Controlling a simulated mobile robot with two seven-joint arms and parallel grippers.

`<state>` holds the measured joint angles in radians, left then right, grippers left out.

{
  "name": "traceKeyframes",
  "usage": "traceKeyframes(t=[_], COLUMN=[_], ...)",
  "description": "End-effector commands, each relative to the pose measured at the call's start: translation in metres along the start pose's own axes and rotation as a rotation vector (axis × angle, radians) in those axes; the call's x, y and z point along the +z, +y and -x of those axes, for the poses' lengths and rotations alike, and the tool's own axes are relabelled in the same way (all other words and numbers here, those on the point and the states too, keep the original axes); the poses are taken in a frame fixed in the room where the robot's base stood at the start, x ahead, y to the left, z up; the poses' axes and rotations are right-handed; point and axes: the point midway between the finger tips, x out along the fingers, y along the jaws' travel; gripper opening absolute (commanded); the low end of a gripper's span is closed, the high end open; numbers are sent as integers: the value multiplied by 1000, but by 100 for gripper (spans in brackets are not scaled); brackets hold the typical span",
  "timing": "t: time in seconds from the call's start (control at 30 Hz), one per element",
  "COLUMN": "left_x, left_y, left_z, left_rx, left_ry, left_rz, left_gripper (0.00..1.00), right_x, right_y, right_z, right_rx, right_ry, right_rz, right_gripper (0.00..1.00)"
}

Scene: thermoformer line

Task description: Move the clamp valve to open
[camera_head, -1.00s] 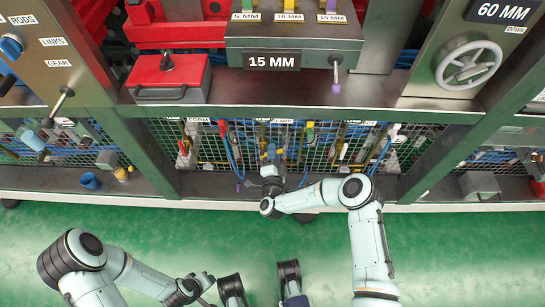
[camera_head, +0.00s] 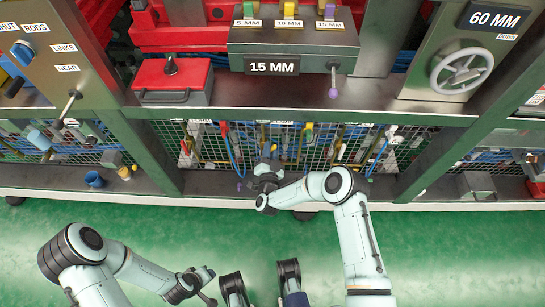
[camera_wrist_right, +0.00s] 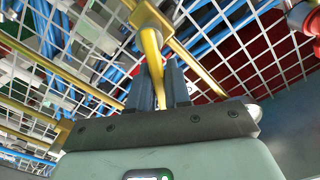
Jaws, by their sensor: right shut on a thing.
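My right gripper (camera_head: 268,158) reaches into the mesh-fronted bay under the machine bench, among the valves and pipes. In the right wrist view my right gripper (camera_wrist_right: 163,82) has its dark fingers closed around a yellow lever (camera_wrist_right: 153,52), which looks like the handle of the clamp valve. The lever runs down between the fingers. The valve body is hard to make out, and the small labels above the bay are too blurred to read surely. My left gripper (camera_head: 207,288) hangs over the green floor, away from the machine; its jaw state is unclear.
White wire mesh (camera_wrist_right: 235,50) and blue hoses (camera_wrist_right: 205,30) lie close around the right fingers. The bench edge (camera_head: 300,108) overhangs the bay. A blue cup (camera_head: 94,179) stands on the lower ledge at left. The green floor (camera_head: 150,225) in front is clear.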

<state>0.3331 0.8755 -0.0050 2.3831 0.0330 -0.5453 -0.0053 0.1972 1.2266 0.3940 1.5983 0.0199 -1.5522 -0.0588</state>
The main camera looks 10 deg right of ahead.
Motion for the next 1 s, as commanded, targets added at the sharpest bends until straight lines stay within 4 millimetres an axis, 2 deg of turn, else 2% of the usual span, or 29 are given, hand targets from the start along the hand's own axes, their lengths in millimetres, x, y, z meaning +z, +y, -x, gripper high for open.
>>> traceKeyframes(t=[0.13,0.37,0.67,0.87,1.0], left_x=[0,-1,-1,-2,-2], left_y=[0,2,2,3,3], left_z=[2,9,9,11,10], left_rx=[0,1,1,2,2], left_ry=[0,3,3,3,3], left_rz=[0,-1,0,0,-1], left_gripper=[42,42,42,42,42], right_x=[2,3,4,9,9], right_y=[-3,-15,-15,-26,-23], right_z=[1,1,1,1,1], right_rx=[-3,-3,-3,-5,-1], right_ry=[-4,-4,-4,-3,-5], right_rz=[36,298,327,566,562], right_gripper=[0,0,0,0,0])
